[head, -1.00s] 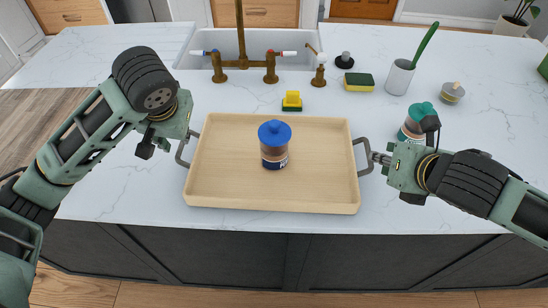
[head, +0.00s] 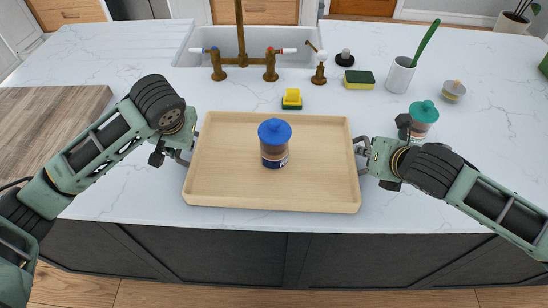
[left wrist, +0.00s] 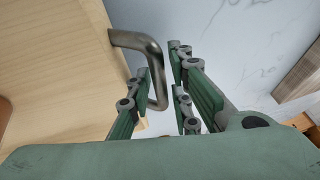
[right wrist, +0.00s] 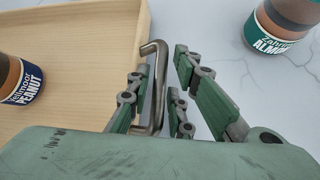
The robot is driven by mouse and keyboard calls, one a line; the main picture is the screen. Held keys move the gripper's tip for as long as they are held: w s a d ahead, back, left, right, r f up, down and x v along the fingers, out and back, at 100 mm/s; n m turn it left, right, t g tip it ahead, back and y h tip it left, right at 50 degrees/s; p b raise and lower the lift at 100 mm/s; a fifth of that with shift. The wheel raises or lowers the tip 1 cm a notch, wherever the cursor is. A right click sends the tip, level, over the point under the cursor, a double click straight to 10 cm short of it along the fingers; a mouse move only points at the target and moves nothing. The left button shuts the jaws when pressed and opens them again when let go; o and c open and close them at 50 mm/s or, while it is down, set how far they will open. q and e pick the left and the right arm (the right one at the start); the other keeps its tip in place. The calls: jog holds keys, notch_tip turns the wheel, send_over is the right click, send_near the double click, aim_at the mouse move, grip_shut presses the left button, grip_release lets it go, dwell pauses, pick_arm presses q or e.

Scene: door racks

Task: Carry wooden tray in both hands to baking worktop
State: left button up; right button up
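The wooden tray (head: 230,190) lies flat on the white marble counter, with a metal handle at each short end. A jar with a blue lid (head: 274,145) stands upright in it; its label reads peanut in the right wrist view (right wrist: 20,80). My left gripper (left wrist: 158,72) is open at the left handle (left wrist: 152,60), whose bar lies between the fingers. My right gripper (right wrist: 165,75) is open at the right handle (right wrist: 158,85), with the bar between its fingers. Neither gripper's fingers are visibly closed on a handle.
A teal-lidded almond jar (head: 423,115) stands close behind my right gripper. The sink (head: 230,45) with brass taps, sponges (head: 359,79) and a white cup (head: 400,75) are farther back. A wooden board (head: 50,120) is at left. The counter's front edge is just before the tray.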

pick_arm(q)
grip_shut()
pick_arm(e)
grip_shut()
pick_arm(q)
jog(key=shift+w+d+r, duration=0.1)
jog(key=shift+r, duration=0.05)
pick_arm(e)
jog(key=shift+r, duration=0.15)
